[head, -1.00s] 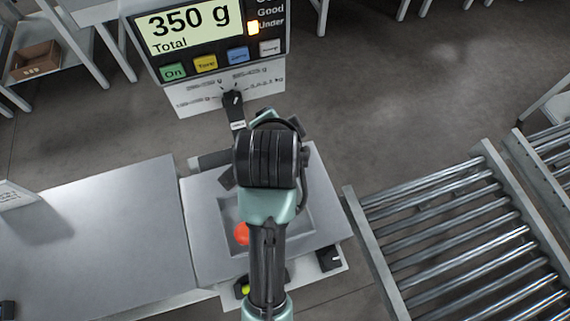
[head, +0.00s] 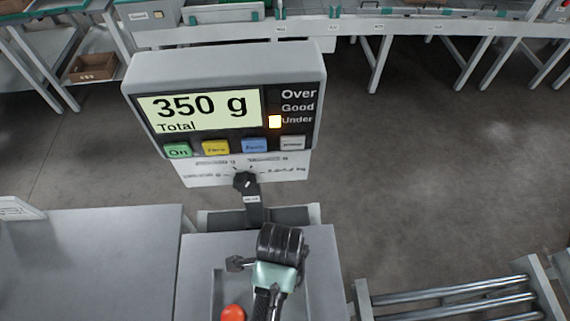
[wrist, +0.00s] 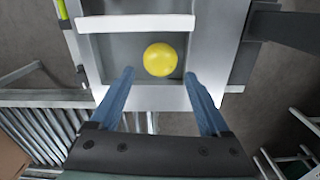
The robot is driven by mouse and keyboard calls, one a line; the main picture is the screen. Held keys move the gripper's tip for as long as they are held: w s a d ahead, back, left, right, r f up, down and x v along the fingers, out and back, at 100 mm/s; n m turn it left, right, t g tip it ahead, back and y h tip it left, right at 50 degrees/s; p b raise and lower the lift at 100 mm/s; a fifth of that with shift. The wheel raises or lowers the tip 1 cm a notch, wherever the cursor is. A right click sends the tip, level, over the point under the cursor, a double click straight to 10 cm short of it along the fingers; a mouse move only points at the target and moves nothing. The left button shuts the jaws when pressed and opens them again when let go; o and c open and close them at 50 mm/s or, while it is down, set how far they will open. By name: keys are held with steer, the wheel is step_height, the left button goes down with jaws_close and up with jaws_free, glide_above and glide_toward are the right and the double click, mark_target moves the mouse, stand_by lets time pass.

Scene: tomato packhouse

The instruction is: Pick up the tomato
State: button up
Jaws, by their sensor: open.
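A round yellow tomato (wrist: 160,59) lies in a grey recess (wrist: 112,48) in the wrist view, near a white bar. My gripper (wrist: 158,76) is open, its two blue fingers apart. The tomato appears centred between the fingertips or just beyond them, and nothing shows held. In the head view, a red tomato (head: 232,313) lies in the recessed pan of the scale (head: 320,255) at the bottom edge, left of my arm. My fingertips are hidden there by my wrist. The yellow tomato does not show in the head view now.
The scale display (head: 203,108) reads 350 g, with the lamp beside "Under" lit. A grey table (head: 90,265) stands at left, with clear space on top. A roller conveyor (head: 450,300) stands at right. Shelving with a brown box (head: 93,67) stands farther back.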

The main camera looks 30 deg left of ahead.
steer(key=f, duration=0.7)
steer(key=shift+w+d+f+b, duration=0.2)
steer(key=shift+d+f+b, duration=0.1)
steer(key=shift+d+b, duration=0.1)
steer(key=c, duration=0.5)
steer(key=shift+r, duration=0.15)
steer(key=shift+c, duration=0.2)
